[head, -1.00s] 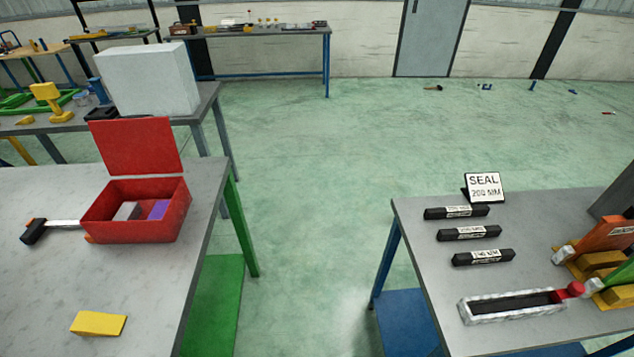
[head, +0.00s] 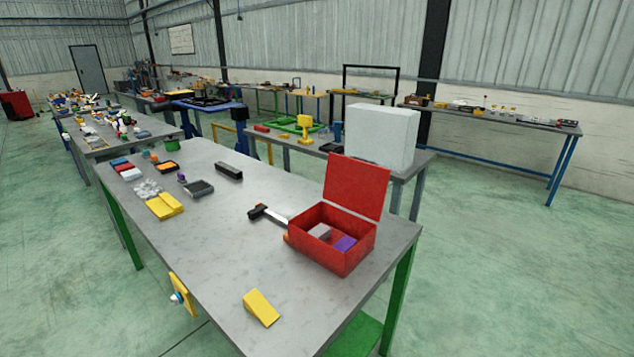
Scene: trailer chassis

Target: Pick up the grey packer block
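A small grey block (head: 320,231), which looks like the grey packer block, lies inside an open red box (head: 331,258) on the near grey table. A purple block (head: 345,243) lies beside it in the box. The red lid (head: 357,186) stands up at the back of the box. The front wall of the box hides the lower part of both blocks. Neither of my grippers shows in the head view.
A hammer (head: 268,216) lies left of the box, and a yellow wedge (head: 261,308) lies near the table's front edge. Yellow blocks (head: 165,206), a black bar (head: 229,171) and a dark tray (head: 198,188) stand farther left. Green floor (head: 480,270) is clear at the right.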

